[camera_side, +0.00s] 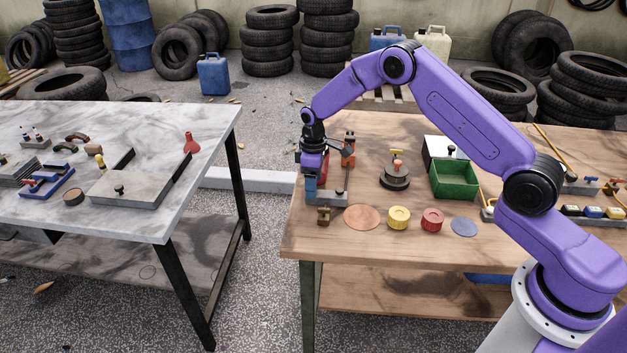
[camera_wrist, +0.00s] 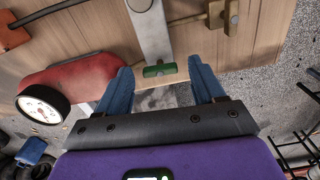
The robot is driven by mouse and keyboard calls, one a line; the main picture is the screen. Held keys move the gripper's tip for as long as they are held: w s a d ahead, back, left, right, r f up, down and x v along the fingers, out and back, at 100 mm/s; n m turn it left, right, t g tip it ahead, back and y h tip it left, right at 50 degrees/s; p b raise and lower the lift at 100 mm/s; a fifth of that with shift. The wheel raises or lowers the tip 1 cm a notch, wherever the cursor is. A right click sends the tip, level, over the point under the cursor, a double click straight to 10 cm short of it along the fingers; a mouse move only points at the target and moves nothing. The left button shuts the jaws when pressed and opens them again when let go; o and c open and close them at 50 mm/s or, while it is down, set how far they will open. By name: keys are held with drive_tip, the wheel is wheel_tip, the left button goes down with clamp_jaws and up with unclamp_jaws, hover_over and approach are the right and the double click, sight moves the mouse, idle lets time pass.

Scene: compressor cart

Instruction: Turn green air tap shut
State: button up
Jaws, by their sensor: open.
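The green air tap (camera_wrist: 160,71) shows in the wrist view as a short green bar lying across a grey metal strip. My gripper (camera_wrist: 162,78) is open, with one blue finger to the left of the green tap and one to the right. A gap shows between the tap and each finger; I cannot tell how far apart they are in depth. In the side view my gripper (camera_side: 315,186) points down at the left end of the wooden table, over a grey metal base (camera_side: 328,197). The green tap is hidden or too small to make out there.
A red tank (camera_wrist: 78,80) with a white dial gauge (camera_wrist: 42,104) lies left of my fingers in the wrist view. A brass fitting (camera_wrist: 222,14) is at upper right. On the wooden table (camera_side: 400,245) stand a yellow knob (camera_side: 399,217), a red knob (camera_side: 432,220) and a green bin (camera_side: 455,179).

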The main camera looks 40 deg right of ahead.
drive_tip(key=c, duration=1.1)
drive_tip(key=shift+o, duration=0.2)
drive_tip(key=shift+m, duration=0.4)
drive_tip(key=m, duration=0.2)
drive_tip(key=shift+m, duration=0.4)
drive_tip(key=m, duration=0.4)
drive_tip(key=shift+m, duration=0.3)
drive_tip(key=m, duration=0.4)
drive_tip(key=shift+m, duration=2.5)
